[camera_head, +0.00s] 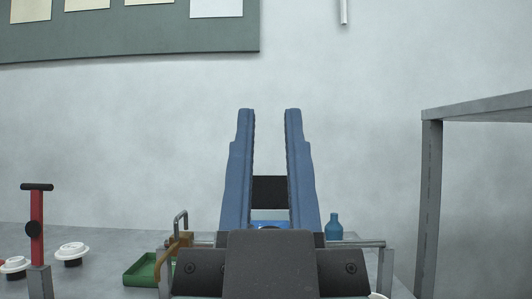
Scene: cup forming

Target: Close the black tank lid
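My gripper (269,112) is in the middle of the view, with two long blue fingers pointing up and away. The fingers stand well apart, with only the pale wall visible between their tips, so it is open and empty there. A black, flat, rectangular piece (270,191) shows in the gap between the lower fingers. It may be the tank lid, but I cannot tell for sure. A bright blue patch is just below it. The fingers and the dark gripper body hide most of what is around it, and no tank is clearly visible.
At left are a red post (37,228) with a black crossbar and white round pieces (72,250). A green tray (140,270) and a blue bottle (334,227) flank my gripper. A grey metal frame (431,205) stands at right.

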